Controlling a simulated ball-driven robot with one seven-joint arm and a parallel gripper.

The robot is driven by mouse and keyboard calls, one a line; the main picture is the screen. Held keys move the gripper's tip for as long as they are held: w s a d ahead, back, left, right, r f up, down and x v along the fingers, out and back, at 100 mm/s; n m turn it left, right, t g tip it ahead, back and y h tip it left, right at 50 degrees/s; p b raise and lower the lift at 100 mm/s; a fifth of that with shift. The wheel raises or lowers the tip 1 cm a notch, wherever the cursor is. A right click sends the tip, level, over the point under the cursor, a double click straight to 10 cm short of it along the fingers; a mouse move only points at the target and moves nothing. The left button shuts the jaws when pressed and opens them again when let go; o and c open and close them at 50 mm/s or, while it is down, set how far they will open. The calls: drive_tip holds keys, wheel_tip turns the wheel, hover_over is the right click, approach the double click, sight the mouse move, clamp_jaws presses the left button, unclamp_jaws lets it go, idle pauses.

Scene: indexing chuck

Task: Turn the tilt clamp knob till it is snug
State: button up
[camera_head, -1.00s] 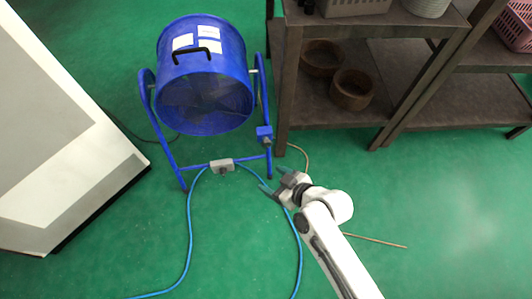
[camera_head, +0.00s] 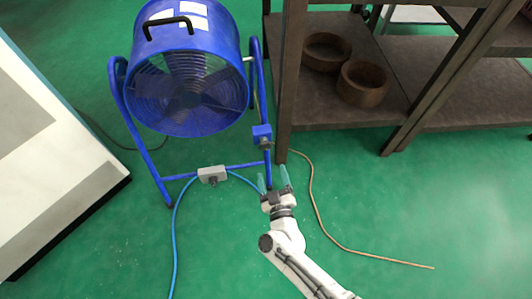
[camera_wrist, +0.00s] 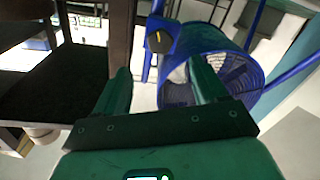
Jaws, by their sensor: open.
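The tilt clamp knob (camera_head: 264,143) is a small dark knob on a blue block (camera_head: 261,130) at the right post of the blue fan stand. In the wrist view the knob (camera_wrist: 158,42) is black with a yellow mark and shows ahead, between and beyond the fingertips. The blue drum fan (camera_head: 190,80) hangs in its stand, its grille facing front. My gripper (camera_head: 274,181) is open and empty, with green fingers spread, below the knob in the head view and apart from it. In the wrist view the gripper (camera_wrist: 160,76) has nothing between its fingers.
A grey control box (camera_head: 212,174) sits on the stand's lower bar, with a blue cable running from it. A dark shelf (camera_head: 285,90) with wooden bowls stands close at the right. A tan cord (camera_head: 330,232) lies on the green floor. A pale panel stands at left.

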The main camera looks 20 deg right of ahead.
sight(265, 148)
drive_tip(key=b+x, duration=0.3)
drive_tip(key=x, duration=0.5)
drive_tip(key=shift+w+f, duration=0.1)
drive_tip(key=shift+w, duration=0.15)
drive_tip(key=shift+w+d+b, duration=0.15)
drive_tip(key=shift+w+b, duration=0.25)
drive_tip(key=shift+w, duration=0.2)
drive_tip(key=shift+c, duration=0.3)
drive_tip(key=c, duration=1)
